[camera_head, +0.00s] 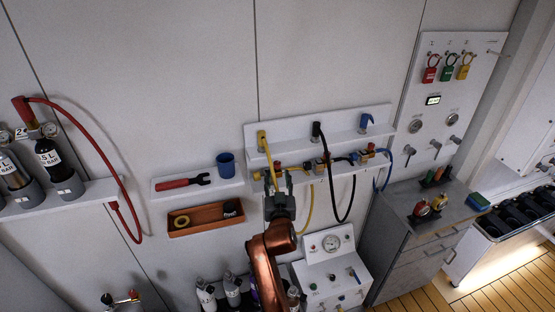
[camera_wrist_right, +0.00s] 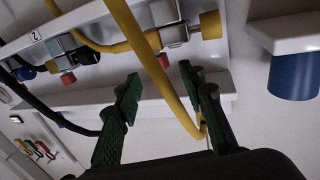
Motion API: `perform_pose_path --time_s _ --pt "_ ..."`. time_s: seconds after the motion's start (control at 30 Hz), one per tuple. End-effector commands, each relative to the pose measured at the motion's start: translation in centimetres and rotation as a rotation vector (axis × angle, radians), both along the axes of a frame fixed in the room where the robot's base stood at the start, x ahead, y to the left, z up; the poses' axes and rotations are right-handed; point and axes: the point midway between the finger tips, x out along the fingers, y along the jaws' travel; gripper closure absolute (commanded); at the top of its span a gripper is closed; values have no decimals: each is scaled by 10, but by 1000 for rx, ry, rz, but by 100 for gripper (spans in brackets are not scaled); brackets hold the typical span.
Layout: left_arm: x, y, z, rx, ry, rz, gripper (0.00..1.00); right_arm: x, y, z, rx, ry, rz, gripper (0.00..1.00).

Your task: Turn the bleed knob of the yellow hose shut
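The yellow hose (camera_head: 268,160) hangs from the wall rack; in the right wrist view the hose (camera_wrist_right: 148,62) crosses the space framed by my fingers. Whether it runs between or beyond them I cannot tell. Its fitting has a small red knob (camera_wrist_right: 163,60) and a brass-yellow round end (camera_wrist_right: 210,25). Which one is the bleed knob is not marked. In the head view an orange-red knob (camera_head: 278,165) shows just above my fingers. My right gripper (camera_head: 279,181) is open just below the fitting; its green-padded fingers (camera_wrist_right: 160,80) stand apart with no knob gripped. My left gripper is not in view.
A black hose (camera_head: 334,200) and a blue hose (camera_head: 388,168) hang to the right with similar fittings. The rack shelf (camera_head: 360,140) lies behind. A blue cup (camera_head: 226,165) and a brown tray (camera_head: 205,218) are left. A gauge box (camera_head: 331,262) stands below.

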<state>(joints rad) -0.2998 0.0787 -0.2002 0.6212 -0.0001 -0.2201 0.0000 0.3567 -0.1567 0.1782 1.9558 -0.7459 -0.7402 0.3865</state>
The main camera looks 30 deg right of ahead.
Motion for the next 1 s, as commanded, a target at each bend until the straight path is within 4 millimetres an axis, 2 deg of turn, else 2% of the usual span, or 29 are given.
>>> perform_pose_path --time_s 0.53,0.9,1.0 --pt "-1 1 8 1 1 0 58 61 -34 -1 0 2 0 63" --pt "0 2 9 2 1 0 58 67 -37 -1 0 1 1 63" --pt "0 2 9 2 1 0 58 67 -37 -1 0 1 1 69"
